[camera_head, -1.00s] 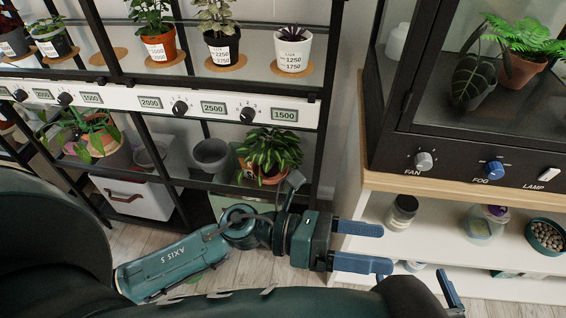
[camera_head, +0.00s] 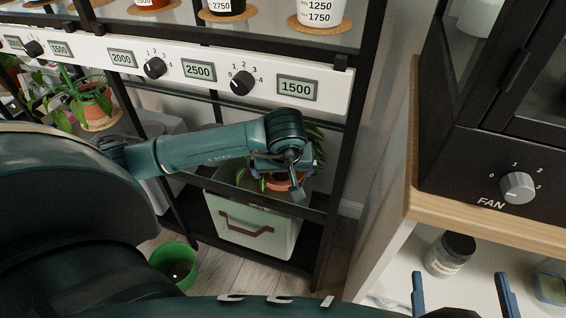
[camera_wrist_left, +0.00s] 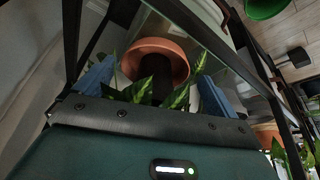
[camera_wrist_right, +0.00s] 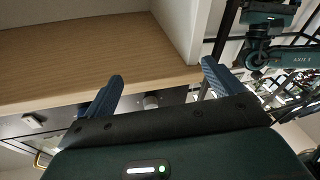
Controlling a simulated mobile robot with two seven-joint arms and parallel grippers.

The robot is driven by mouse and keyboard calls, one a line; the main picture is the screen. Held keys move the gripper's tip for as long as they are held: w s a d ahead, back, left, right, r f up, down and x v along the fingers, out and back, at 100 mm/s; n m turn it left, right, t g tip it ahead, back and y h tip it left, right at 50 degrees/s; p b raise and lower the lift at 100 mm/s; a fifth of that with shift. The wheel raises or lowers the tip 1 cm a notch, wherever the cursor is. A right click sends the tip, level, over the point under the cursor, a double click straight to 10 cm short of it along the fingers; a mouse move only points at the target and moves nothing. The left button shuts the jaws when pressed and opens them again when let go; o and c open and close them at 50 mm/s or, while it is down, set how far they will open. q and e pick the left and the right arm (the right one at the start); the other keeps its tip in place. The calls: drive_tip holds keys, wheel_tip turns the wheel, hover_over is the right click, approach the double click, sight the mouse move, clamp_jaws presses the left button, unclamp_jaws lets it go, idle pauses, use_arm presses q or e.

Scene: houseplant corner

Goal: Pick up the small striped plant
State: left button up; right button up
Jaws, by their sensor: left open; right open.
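The striped plant (camera_head: 318,150), green with pale-striped leaves in a terracotta pot (camera_head: 284,182), stands on the glass lower shelf of the rack. My left arm hides much of it in the head view. My left gripper (camera_head: 280,184) is at the pot; its fingers are partly hidden there. In the left wrist view, its open fingers (camera_wrist_left: 155,72) lie on either side of the pot (camera_wrist_left: 181,66), with striped leaves (camera_wrist_left: 141,91) between them. Contact cannot be told. My right gripper (camera_head: 461,278) is open and empty, in front of the white shelf unit; it also shows in the right wrist view (camera_wrist_right: 162,70).
A black rack post (camera_head: 350,150) stands right of the plant, with a white dial panel (camera_head: 215,90) above. A pale bin (camera_head: 250,228) is below, and a green pot (camera_head: 175,266) stands on the floor. The wooden cabinet ledge (camera_head: 480,215) and a jar (camera_head: 450,254) are at right.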

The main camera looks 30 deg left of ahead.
use_arm(q)
drive_tip(key=shift+w+a, duration=0.65)
drive_tip(key=shift+w, duration=0.3)
drive_tip(key=w+a, duration=0.1)
drive_tip(key=w+b, duration=0.1)
drive_tip(key=w+a, duration=0.1)
drive_tip(key=shift+w+a+f+b, duration=0.3)
drive_tip(key=shift+w+a+f, duration=0.05)
drive_tip(key=shift+w, duration=0.05)
drive_tip(key=shift+w+a+f, duration=0.1)
drive_tip(key=shift+f, duration=0.15)
drive_tip(key=c, duration=1.1)
drive_tip(key=shift+c, duration=0.3)
drive_tip(key=shift+r, duration=0.15)
